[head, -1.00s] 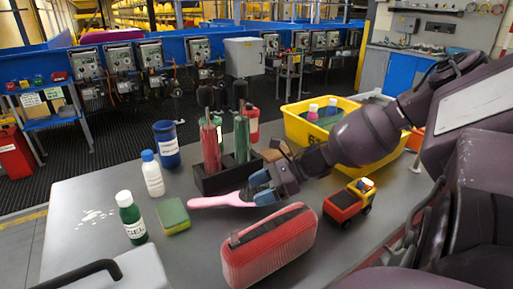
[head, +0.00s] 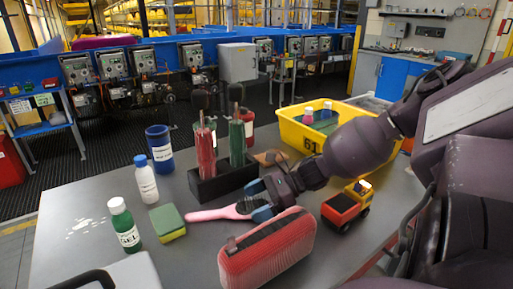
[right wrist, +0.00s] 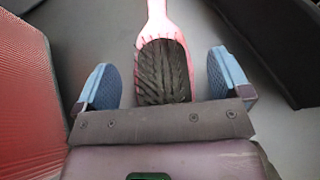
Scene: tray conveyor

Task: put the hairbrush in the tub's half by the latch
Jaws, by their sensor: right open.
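The pink hairbrush (head: 217,212) lies on the grey table in the head view, its handle pointing left. In the right wrist view its dark bristles (right wrist: 162,72) face the camera. My right gripper (head: 260,200) is at its head end. Its blue fingers (right wrist: 165,82) are open on either side of the bristle head, with a gap on both sides. I cannot make out the latch or divider. My left gripper is not in view.
A red case (head: 268,250) lies close in front of the gripper. A black holder (head: 208,188) with red and green items stands just behind the brush. A toy truck (head: 347,205) is to the right. A sponge (head: 167,222) and bottles stand to the left.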

